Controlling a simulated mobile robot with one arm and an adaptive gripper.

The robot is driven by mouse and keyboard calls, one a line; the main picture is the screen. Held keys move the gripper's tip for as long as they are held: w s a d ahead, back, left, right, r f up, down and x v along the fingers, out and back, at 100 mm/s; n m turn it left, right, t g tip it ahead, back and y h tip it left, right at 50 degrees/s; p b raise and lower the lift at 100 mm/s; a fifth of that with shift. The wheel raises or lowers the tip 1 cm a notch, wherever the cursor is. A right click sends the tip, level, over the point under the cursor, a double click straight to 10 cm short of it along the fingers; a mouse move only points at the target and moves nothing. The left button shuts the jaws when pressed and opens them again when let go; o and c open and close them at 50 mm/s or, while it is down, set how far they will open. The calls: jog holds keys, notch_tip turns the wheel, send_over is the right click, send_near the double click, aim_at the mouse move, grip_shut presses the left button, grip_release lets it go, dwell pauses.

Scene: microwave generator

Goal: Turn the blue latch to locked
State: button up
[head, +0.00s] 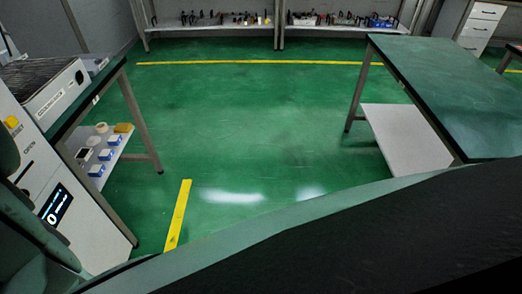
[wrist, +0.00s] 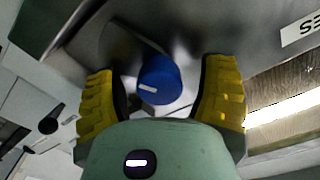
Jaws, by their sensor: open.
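The blue latch (wrist: 160,80) is a round blue knob with a short white mark on its face, set on a grey metal surface in the wrist view. My gripper (wrist: 160,88) is open, with one yellow ridged finger on each side of the latch. The left finger looks apart from the knob, and so does the right one. I cannot tell how deep the fingertips reach around it. In the head view I cannot make out the latch or my gripper.
A white machine (head: 60,190) with a lit display stands at the left, beside a bench with small items on its lower shelf (head: 112,155). A green-topped table (head: 455,90) stands at the right. Green floor (head: 240,120) between them is clear. Shelving lines the back.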

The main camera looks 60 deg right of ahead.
jog(key=shift+d, duration=0.1)
jog(key=c, duration=1.2)
